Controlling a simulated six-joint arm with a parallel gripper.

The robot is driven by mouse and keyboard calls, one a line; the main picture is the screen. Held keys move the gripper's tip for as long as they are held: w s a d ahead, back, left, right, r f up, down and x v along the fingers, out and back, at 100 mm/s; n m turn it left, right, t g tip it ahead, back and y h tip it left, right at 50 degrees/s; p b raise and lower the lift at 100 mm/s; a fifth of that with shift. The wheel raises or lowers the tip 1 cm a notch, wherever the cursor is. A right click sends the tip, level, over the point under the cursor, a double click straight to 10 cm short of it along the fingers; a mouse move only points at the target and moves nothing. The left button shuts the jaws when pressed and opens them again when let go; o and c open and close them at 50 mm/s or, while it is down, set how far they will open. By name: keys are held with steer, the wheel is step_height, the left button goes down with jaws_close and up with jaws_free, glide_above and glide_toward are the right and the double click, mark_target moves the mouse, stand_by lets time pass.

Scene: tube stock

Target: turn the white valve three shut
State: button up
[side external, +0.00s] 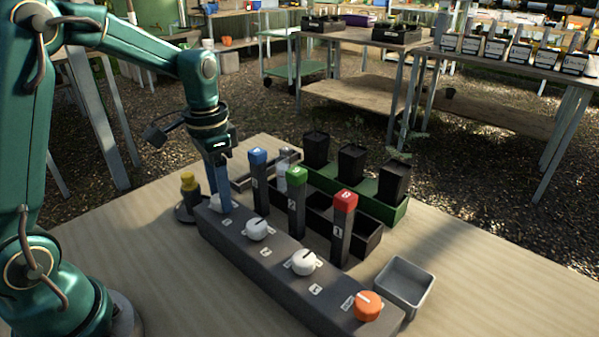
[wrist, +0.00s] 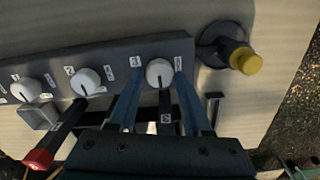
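White valve three (wrist: 159,72) is the last white knob at the right end of the grey valve block (wrist: 110,52) in the wrist view. A dark mark on its face points toward the bottom of the picture. Tags sit on both sides of it. My gripper (wrist: 157,80) points down at it, with one blue finger on each side of the knob. The fingers are apart, and a gap seems to show between each and the knob. In the side view my gripper (side external: 221,205) is at the block's far end and mostly hides this knob.
White valve two (wrist: 85,82) and white valve one (wrist: 26,90) sit along the block, with an orange knob (side external: 368,305) at its near end. Blue-topped (side external: 257,157), green-topped (side external: 297,175) and red-topped (side external: 345,200) posts stand close behind. A yellow-topped post (wrist: 245,62) stands beyond the block's end.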

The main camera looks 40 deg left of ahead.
steer(key=shift+o, duration=0.9)
steer(key=shift+r, duration=2.55)
